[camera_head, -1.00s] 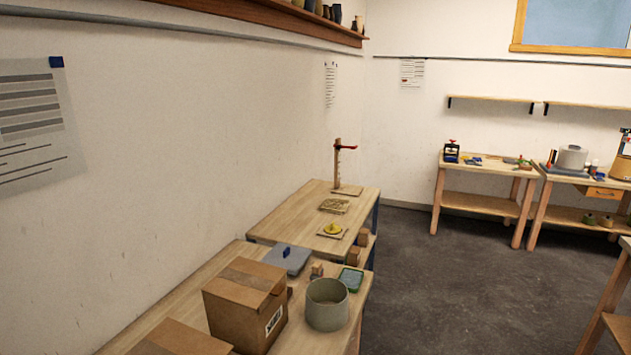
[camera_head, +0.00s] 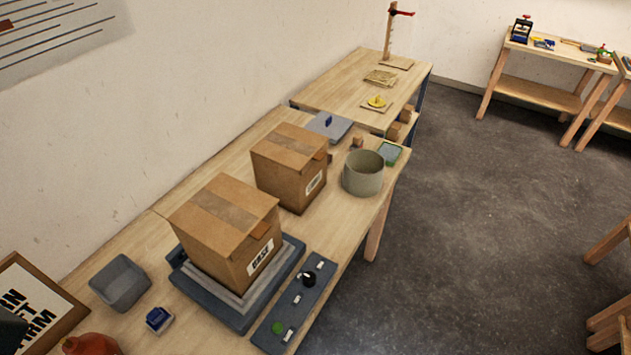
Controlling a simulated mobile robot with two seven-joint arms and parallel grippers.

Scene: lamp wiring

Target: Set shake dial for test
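The shake dial appears to be the black round knob (camera_head: 309,279) on a long dark control panel (camera_head: 267,338) at the table's front edge. Small white labels and a green button (camera_head: 277,328) are on the same panel. The knob's exact setting is too small to read. Left of the panel, a dark shake platform (camera_head: 215,312) with a grey top plate carries a taped cardboard box (camera_head: 228,230) with a printed label. Neither of my grippers is clearly in view.
A second cardboard box (camera_head: 289,167) and a grey-green round pot (camera_head: 363,173) stand farther back on the table. A grey bin (camera_head: 121,284), a small blue-and-white item (camera_head: 159,319), a framed sign (camera_head: 36,309) and a red object (camera_head: 92,345) are at lower left. Open floor (camera_head: 470,230) lies to the right.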

